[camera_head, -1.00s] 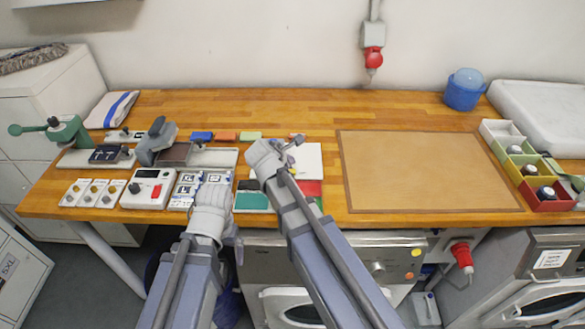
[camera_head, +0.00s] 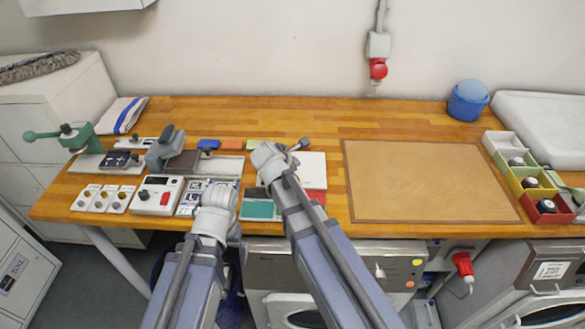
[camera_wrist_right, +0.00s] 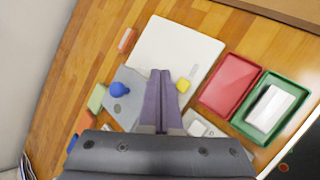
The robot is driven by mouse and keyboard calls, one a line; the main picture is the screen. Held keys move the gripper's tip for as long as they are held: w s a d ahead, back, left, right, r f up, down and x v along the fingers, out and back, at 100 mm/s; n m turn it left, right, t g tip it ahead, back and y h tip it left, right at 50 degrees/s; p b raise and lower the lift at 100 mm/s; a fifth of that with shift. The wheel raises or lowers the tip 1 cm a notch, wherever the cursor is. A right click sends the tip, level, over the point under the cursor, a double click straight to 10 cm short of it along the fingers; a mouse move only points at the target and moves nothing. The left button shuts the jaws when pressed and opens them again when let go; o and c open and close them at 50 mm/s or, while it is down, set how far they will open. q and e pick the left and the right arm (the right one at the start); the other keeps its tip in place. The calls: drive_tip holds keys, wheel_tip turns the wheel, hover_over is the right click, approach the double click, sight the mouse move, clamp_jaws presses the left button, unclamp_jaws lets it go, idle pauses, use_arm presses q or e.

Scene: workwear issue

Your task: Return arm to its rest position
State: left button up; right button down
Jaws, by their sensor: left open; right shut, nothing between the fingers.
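In the head view my left arm reaches in from the lower left. Its left gripper (camera_head: 217,197) is over the bench's front edge, beside the lettered cards (camera_head: 187,197); its fingers are mostly hidden behind the wrist. My right arm ends over the bench further right, with the right gripper (camera_head: 292,150) near the white board (camera_head: 313,168). In the right wrist view the right gripper (camera_wrist_right: 163,75) has its two fingers together and empty. They point between a blue knob (camera_wrist_right: 119,90) on a grey plate and a small yellow block (camera_wrist_right: 183,86).
A red tray (camera_wrist_right: 229,84) and a green tray (camera_wrist_right: 242,125) holding a white block lie right of the fingers. A brown mat (camera_head: 425,180) is empty. Coloured bins (camera_head: 548,208) stand at the right. A control box (camera_head: 154,194) and a green press (camera_head: 75,137) stand left.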

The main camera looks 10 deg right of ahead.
drive_tip(key=s+a+f+m+g+y, duration=0.1)
drive_tip(key=s+a+m, duration=0.1)
drive_tip(key=s+m, duration=0.1)
drive_tip(key=s+a+f+m+g+y, duration=0.1)
drive_tip(key=s+a+f+m, duration=0.1)
drive_tip(key=s, duration=0.3)
drive_tip(key=s+a+f+m+g, duration=0.2)
drive_tip(key=s+a+m, duration=0.1)
drive_tip(key=s, duration=0.2)
drive_tip(key=shift+m+y, duration=0.4)
drive_tip(key=s+a+f+m+g+y, duration=0.1)
drive_tip(key=s+a+m, duration=0.4)
drive_tip(key=s, duration=0.5)
drive_tip(key=shift+s+a+f+m+g+y, duration=0.2)
drive_tip(key=shift+m+g+y, duration=0.4)
drive_tip(key=shift+g, duration=0.5)
